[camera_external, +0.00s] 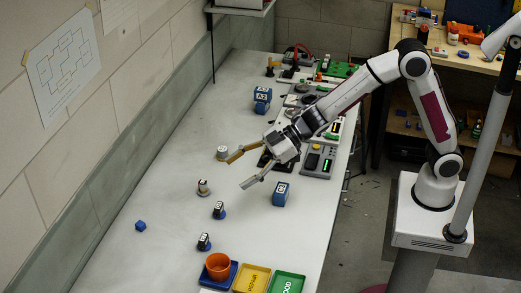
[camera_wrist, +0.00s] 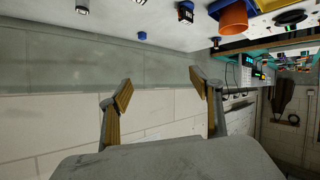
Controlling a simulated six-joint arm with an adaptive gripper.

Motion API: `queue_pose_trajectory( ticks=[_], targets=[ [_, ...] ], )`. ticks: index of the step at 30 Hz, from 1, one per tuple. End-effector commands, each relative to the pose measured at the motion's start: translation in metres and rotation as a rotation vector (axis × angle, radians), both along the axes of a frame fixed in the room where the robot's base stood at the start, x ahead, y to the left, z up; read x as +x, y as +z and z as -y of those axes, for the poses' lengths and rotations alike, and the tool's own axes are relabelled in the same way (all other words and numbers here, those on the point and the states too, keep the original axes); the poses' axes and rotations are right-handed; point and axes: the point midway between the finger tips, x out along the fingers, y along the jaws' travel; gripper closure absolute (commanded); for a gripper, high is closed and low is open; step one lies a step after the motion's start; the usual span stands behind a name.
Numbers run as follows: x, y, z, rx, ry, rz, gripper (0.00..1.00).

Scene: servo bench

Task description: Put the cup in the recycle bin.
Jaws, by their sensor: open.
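An orange cup (camera_external: 218,265) stands upright at the blue tray (camera_external: 233,272), at the near end of the bench; I cannot tell whether it is fully inside. The cup (camera_wrist: 233,20) and a bit of blue beside it also show at the top of the wrist view. Yellow (camera_external: 252,278) and green (camera_external: 286,283) labelled trays sit to its right; I cannot read which one is for recycling. My gripper (camera_external: 242,170) is open and empty, above the middle of the bench, well away from the cup. Its fingers (camera_wrist: 162,86) are spread in the wrist view.
A grey cylinder (camera_external: 222,153) stands near one fingertip. Small dark labelled blocks (camera_external: 219,210), a pale knob-like piece (camera_external: 203,188), a blue cube (camera_external: 141,226) and a blue block (camera_external: 280,194) are scattered about. Equipment (camera_external: 318,160) lines the right edge. The bench's left side is mostly clear.

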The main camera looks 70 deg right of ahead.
Motion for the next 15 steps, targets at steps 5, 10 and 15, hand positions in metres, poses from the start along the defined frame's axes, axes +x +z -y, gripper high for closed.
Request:
queue_pose_trajectory(
  ticks=[5, 10, 15],
  targets=[
    [-0.008, 0.030, 0.050, -0.043, -0.134, 0.000, 0.36],
    [-0.024, 0.051, 0.095, -0.077, -0.254, -0.018, 0.36],
    [-0.048, 0.067, 0.137, -0.103, -0.366, -0.051, 0.36]
  ],
)
